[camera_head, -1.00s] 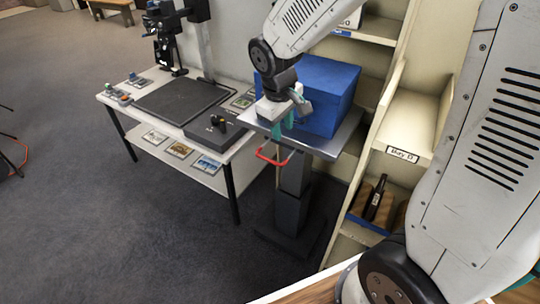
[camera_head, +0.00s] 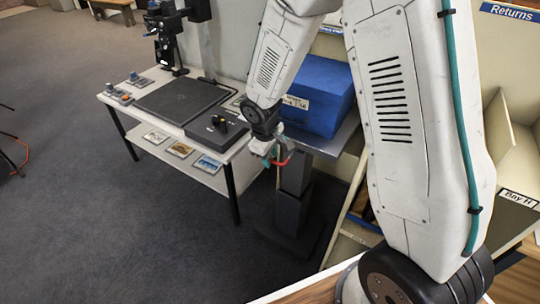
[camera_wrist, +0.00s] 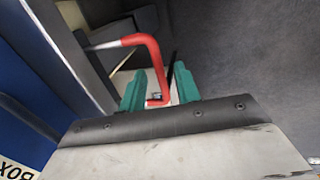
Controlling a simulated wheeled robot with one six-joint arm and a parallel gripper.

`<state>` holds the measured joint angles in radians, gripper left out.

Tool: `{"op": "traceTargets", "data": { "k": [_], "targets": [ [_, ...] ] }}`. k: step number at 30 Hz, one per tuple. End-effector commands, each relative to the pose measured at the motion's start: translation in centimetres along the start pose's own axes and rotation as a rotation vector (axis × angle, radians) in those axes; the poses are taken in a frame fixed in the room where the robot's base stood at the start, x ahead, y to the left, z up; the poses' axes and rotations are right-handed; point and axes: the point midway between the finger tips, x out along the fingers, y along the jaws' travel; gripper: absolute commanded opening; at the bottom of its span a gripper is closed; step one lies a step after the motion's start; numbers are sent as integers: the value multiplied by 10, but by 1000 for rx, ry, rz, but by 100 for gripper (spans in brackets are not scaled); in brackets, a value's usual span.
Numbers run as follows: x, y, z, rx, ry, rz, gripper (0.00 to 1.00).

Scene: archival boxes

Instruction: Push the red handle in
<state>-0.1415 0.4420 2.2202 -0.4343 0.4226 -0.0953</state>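The red handle (camera_head: 284,161) is a bent bar at the front edge of the grey stand (camera_head: 325,142). In the wrist view the red handle (camera_wrist: 152,55) sticks out from the stand's edge on a pale rod, and its bent end lies between my teal fingers. My gripper (camera_head: 268,156) is low at the stand's front edge, by the handle. In the wrist view my gripper (camera_wrist: 160,88) has its fingers apart, with visible space beside the bar. I cannot tell whether either finger touches it. My wrist hides part of the handle in the head view.
A blue box (camera_head: 322,97) with a white label rests on the stand. A white table (camera_head: 247,145) with a black control box (camera_head: 217,128) stands to the left. Shelving (camera_head: 515,150) is on the right, partly behind my arm. Grey floor (camera_head: 90,235) is open at left.

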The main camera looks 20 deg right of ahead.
Motion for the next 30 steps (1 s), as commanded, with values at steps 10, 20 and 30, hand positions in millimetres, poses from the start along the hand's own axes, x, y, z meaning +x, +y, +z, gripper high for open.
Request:
{"op": "traceTargets", "data": {
  "k": [10, 20, 30],
  "targets": [
    [2, 0, 0, 1, 1, 0, 13],
    [4, 16, 0, 6, 1, 1, 0],
    [11, 53, 0, 1, 2, 1, 0]
  ]
}}
